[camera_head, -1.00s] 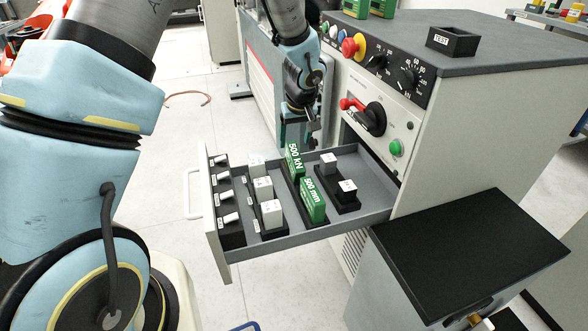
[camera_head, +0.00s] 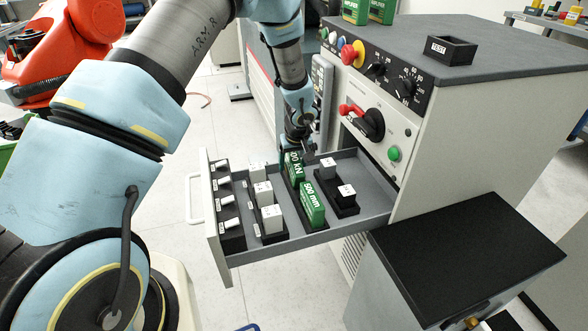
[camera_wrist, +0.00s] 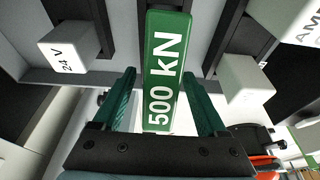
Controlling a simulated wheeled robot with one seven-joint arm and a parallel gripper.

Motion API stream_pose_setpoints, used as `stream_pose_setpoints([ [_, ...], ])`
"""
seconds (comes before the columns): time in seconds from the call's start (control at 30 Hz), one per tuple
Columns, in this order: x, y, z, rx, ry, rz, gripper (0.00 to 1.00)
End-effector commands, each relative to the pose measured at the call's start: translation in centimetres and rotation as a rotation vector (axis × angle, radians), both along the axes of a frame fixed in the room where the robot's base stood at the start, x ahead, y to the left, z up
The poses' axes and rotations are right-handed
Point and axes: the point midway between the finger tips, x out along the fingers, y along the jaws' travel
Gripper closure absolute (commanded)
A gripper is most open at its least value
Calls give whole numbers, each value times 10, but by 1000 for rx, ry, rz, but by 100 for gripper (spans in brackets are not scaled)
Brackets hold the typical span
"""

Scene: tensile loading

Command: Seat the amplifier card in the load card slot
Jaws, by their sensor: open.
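A green card marked "500 kN" (camera_head: 294,168) stands upright in a dark holder in the open drawer; its top end is partly hidden by my gripper. A similar green card marked "500 mm" (camera_head: 312,203) stands just in front of it. My gripper (camera_head: 299,150) is low over the drawer's far end at the 500 kN card. In the wrist view, its two green fingers (camera_wrist: 161,80) are open on either side of the 500 kN card (camera_wrist: 163,60), with gaps visible. No slot labelled for the load card can be made out.
The drawer (camera_head: 283,240) also holds white blocks (camera_head: 271,218) on the left and two more (camera_head: 346,193) on the right. Control knobs and a red handle (camera_head: 352,110) are close behind. A black TEST tray (camera_head: 450,50) and green boxes (camera_head: 355,10) sit on the cabinet top.

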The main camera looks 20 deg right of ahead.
Motion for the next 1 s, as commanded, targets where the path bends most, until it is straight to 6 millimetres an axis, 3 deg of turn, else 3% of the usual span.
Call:
stream_pose_setpoints([
  [0.07,0,0,0,0,0,0,26],
  [0.7,0,0,0,0,0,-1,98],
  [1.0,0,0,1,0,0,-1,100],
])
